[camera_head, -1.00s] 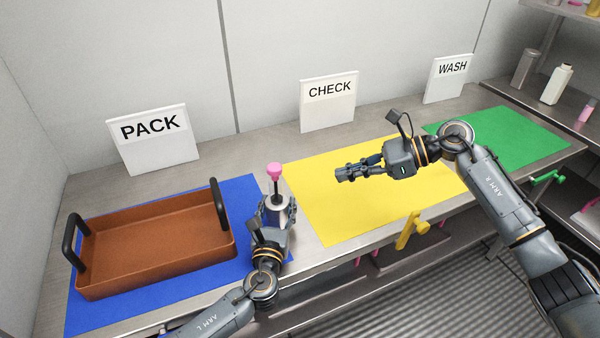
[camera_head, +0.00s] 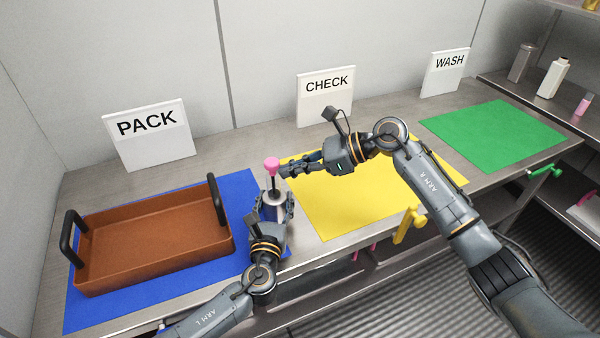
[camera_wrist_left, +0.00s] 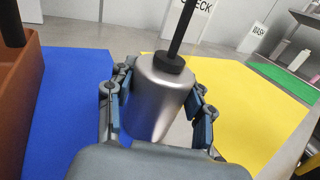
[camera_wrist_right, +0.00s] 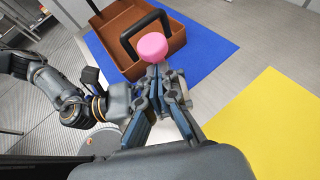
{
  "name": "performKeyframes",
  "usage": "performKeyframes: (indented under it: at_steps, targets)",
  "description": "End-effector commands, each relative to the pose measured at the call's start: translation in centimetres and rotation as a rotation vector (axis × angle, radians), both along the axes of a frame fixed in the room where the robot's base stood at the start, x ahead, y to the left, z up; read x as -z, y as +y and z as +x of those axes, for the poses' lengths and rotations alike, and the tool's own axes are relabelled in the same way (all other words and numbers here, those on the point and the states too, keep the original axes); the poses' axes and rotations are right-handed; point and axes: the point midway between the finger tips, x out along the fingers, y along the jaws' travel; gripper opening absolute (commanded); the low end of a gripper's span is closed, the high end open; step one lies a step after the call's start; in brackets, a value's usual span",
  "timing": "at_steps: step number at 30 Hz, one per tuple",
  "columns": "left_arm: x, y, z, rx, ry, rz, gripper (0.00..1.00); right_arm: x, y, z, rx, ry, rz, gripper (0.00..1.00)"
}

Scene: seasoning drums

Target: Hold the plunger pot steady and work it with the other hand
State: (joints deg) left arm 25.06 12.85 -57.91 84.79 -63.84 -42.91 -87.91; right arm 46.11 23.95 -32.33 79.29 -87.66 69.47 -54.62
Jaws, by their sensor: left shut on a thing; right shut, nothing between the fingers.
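The plunger pot (camera_head: 272,208) is a silver metal cylinder with a black collar, a dark rod and a pink knob (camera_head: 272,165). It stands upright between the blue and yellow mats. My left gripper (camera_head: 274,208) is shut around the pot's body; the left wrist view shows the silver body (camera_wrist_left: 160,92) between its fingers. The rod is up, with the knob well above the body. My right gripper (camera_head: 286,171) is shut and empty, its fingertips just right of the knob. In the right wrist view the knob (camera_wrist_right: 152,47) is just beyond the fingertips; I cannot tell whether they touch.
A brown tray (camera_head: 150,262) with black handles sits on the blue mat (camera_head: 240,187), left of the pot. The yellow mat (camera_head: 340,215) and green mat (camera_head: 495,137) are clear. PACK (camera_head: 155,135), CHECK (camera_head: 325,97) and WASH (camera_head: 445,72) signs stand behind.

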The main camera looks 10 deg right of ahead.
Motion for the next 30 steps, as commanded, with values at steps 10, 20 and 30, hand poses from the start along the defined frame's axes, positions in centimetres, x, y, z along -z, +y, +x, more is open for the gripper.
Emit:
performKeyframes:
  at_steps: [10,20,30]
  targets:
    - [0.0,0.0,0.0,-0.001,0.000,0.001,0.08,-0.4,0.0,0.0,0.000,-0.002,0.000,0.00]
    - [0.0,0.0,0.0,0.000,0.001,0.001,0.08,-5.6,0.0,0.0,0.000,-0.004,-0.001,0.00]
    - [0.1,0.0,0.0,0.001,0.001,0.001,0.08,-5.8,0.0,0.0,0.000,-0.001,0.002,0.00]
